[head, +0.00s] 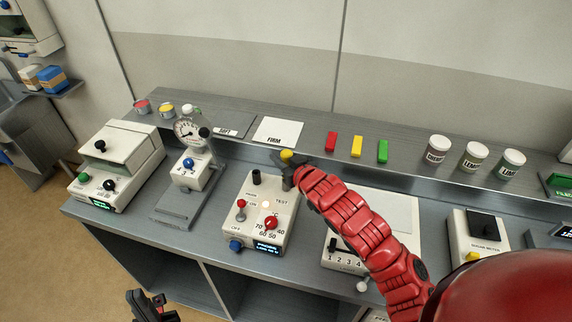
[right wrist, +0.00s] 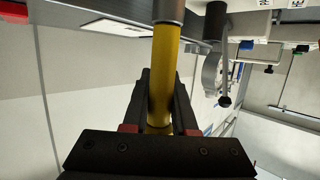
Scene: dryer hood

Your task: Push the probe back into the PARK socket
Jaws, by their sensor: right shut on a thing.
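The probe has a yellow handle with a grey metal collar; its yellow top (head: 287,156) shows at the back right of the white tester box (head: 262,222). My right gripper (head: 289,172) is shut on the probe; the right wrist view shows the yellow handle (right wrist: 165,60) between its black fingers. The gripper is on the TEST side of the box. The black PARK socket (head: 256,177) stands to its left with nothing visible in it. The probe's lower end is hidden by the gripper. My left gripper (head: 150,304) is low at the bottom edge, away from the box.
A dial gauge stand (head: 186,172) is left of the box, and a light box (head: 345,250) is to the right, partly behind my right arm. Red, yellow and green blocks (head: 357,147) lie on the shelf behind. The box's front has a red knob (head: 271,222) and a display.

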